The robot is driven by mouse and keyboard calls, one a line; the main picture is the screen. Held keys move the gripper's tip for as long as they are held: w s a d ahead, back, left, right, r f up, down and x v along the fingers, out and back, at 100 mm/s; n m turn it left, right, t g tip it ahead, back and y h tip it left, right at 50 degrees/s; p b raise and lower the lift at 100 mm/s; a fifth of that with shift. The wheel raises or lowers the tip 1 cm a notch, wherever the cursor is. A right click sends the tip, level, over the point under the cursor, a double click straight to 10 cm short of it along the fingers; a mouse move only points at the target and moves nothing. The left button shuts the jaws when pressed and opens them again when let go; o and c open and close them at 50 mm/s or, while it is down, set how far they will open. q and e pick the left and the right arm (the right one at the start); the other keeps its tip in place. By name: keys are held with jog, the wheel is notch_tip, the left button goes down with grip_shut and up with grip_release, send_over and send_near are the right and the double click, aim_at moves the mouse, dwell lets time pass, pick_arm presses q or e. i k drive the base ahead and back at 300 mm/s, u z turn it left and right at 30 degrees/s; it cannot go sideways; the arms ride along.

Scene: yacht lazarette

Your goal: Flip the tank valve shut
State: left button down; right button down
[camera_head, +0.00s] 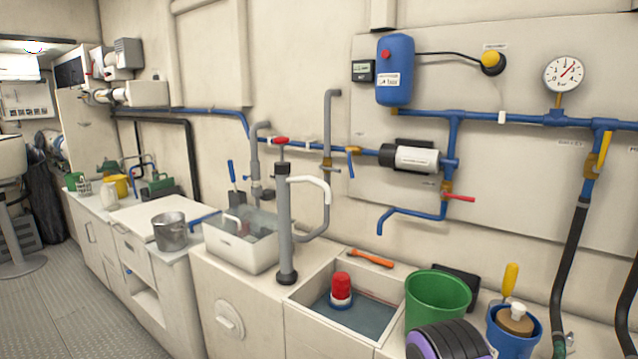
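Neither of my grippers is in view. Several levers sit on the blue pipework, and the labels are too small to read, so I cannot tell which is the tank valve. A yellow lever (604,150) on the right vertical pipe points roughly along the pipe. A red lever (459,198) on a brass valve lies across its short vertical pipe. A blue tank (395,70) with a red button hangs on the wall panel.
A pressure gauge (564,74) is at upper right. A grey upright pump (284,225) stands on the counter beside a white basin (240,251). A sunken sink, green bucket (437,300) and blue pot (513,335) crowd the front below the pipes. Floor is clear at left.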

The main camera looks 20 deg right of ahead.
aim_at(349, 153)
jog(key=k, duration=1.3)
jog(key=z, duration=0.7)
jog(key=i, duration=1.35)
jog(key=u, duration=0.4)
